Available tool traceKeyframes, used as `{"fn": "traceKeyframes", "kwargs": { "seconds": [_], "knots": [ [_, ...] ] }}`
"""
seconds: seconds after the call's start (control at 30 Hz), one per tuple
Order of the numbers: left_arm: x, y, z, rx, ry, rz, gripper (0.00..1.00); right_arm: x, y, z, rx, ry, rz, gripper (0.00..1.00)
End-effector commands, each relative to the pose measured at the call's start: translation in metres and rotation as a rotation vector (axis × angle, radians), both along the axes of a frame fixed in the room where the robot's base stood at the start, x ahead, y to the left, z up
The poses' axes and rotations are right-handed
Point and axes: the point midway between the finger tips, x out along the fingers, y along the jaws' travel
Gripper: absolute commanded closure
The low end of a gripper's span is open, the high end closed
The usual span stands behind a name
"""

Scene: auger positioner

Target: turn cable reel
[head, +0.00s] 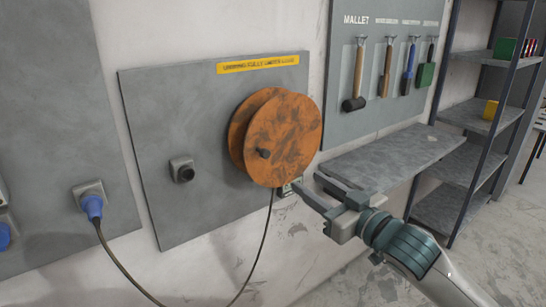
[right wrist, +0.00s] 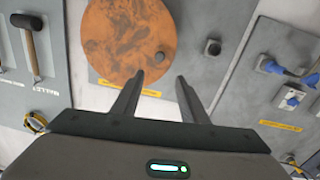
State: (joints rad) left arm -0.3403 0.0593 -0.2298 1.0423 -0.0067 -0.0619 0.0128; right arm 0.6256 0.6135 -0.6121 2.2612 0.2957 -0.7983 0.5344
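The cable reel (head: 283,135) is a round, rust-orange double disc on a grey wall panel. A small dark knob (head: 263,153) sticks out of its front face, left of and below the middle. A dark cable (head: 258,245) hangs from under the reel. My right gripper (head: 305,185) is open and empty just below and right of the reel's lower edge. In the right wrist view the reel (right wrist: 125,35) lies ahead, and the knob (right wrist: 160,57) shows beyond the two spread fingers (right wrist: 157,85), apart from them. My left gripper is not in view.
A grey shelf (head: 375,160) juts out right of the reel, under a tool board with a mallet (head: 356,80) and other tools. A black socket (head: 182,170) is left of the reel. A blue plug (head: 93,207) sits further left. A storage rack (head: 485,115) stands at right.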

Motion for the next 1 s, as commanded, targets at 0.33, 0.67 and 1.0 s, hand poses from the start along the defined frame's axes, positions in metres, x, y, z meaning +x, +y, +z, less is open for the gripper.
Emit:
{"fn": "traceKeyframes", "kwargs": {
  "seconds": [0.33,0.67,1.0],
  "knots": [
    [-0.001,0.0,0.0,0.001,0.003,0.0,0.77,0.002,0.001,0.0,0.0,0.0,-0.001,0.6],
    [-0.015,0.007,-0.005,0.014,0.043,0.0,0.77,0.026,0.016,0.002,0.0,0.0,-0.002,0.6],
    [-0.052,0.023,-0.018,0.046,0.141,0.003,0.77,0.075,0.049,0.002,0.0,0.001,-0.002,0.6]
  ]
}}
